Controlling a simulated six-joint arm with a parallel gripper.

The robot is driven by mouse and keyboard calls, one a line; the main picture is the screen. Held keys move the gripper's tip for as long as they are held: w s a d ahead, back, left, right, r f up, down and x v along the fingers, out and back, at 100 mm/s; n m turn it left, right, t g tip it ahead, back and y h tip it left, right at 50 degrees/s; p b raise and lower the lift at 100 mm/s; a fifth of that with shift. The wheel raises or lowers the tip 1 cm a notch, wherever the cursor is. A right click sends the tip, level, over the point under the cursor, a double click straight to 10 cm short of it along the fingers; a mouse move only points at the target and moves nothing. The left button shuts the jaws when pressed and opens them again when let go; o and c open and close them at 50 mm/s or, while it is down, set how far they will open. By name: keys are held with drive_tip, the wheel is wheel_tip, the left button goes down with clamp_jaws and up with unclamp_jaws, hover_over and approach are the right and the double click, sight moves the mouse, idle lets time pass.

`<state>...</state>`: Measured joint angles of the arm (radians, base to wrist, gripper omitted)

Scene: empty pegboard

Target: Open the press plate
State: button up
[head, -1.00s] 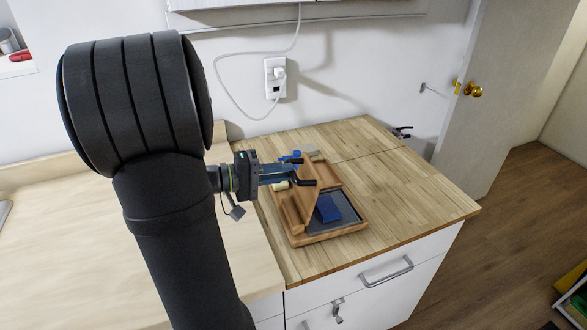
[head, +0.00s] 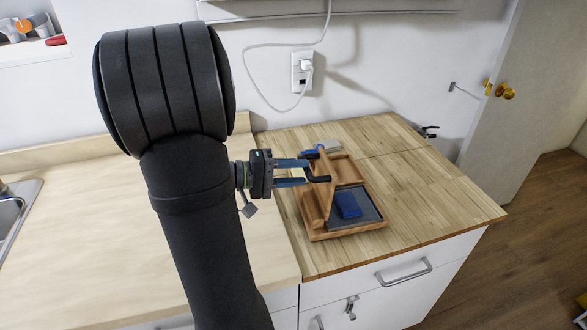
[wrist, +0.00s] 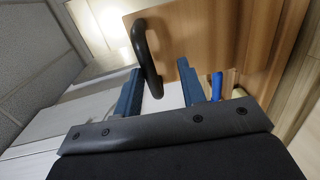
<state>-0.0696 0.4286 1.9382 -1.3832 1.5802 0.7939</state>
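The press is a wooden frame (head: 352,234) on the counter, with a dark pad (head: 370,205) in its front right part. A blue block (head: 347,204) lies on the pad. The wooden press plate (head: 326,190) stands raised, nearly edge-on in the head view, and shows in the wrist view as a wooden face (wrist: 205,30). Its black curved handle (wrist: 146,55) reaches between my fingers, nearer the left one. My gripper (head: 305,172) is at the plate's left side. Its blue fingers are apart in the wrist view (wrist: 160,82), with visible space around the handle.
Small blue and pale items lie behind the press, including a pale block (head: 328,146). The wooden countertop (head: 430,205) is clear to the right. A wall outlet (head: 302,72) with a white cord is behind. A drawer handle (head: 404,271) projects at the front.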

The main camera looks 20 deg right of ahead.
drive_tip(key=shift+a+r, duration=0.1)
drive_tip(key=shift+r, duration=0.05)
drive_tip(key=w+a+r, duration=0.1)
drive_tip(key=a+r, duration=0.1)
drive_tip(key=a, duration=1.5)
drive_tip(key=shift+w, duration=0.1)
drive_tip(key=s+d+f, duration=0.1)
drive_tip(key=d+f, duration=0.1)
drive_tip(key=d, duration=1.5)
drive_tip(key=shift+a, duration=0.1)
